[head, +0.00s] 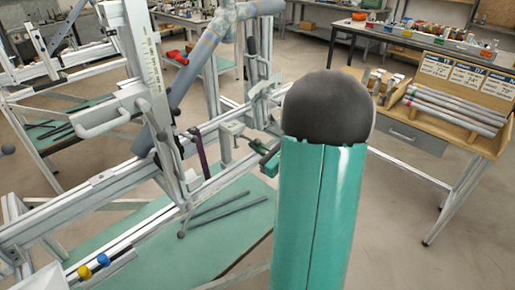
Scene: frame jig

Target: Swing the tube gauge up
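The frame jig (100,197) is a long assembly of pale metal rails running from the lower left towards the middle right. An upright plate with a printed scale (152,75) stands on it, with a pale handle (103,122) on its left side. A grey tube (193,72) slants upwards behind the plate. No label shows which part is the tube gauge, so I cannot tell for certain. My gripper is not in view.
A teal shelf (150,255) below the rails bears dark rods. Yellow and blue knobs (94,267) sit at the jig's lower left. A wooden bench (480,141) with grey tubes stands at the right. Open concrete floor (390,235) lies before it.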

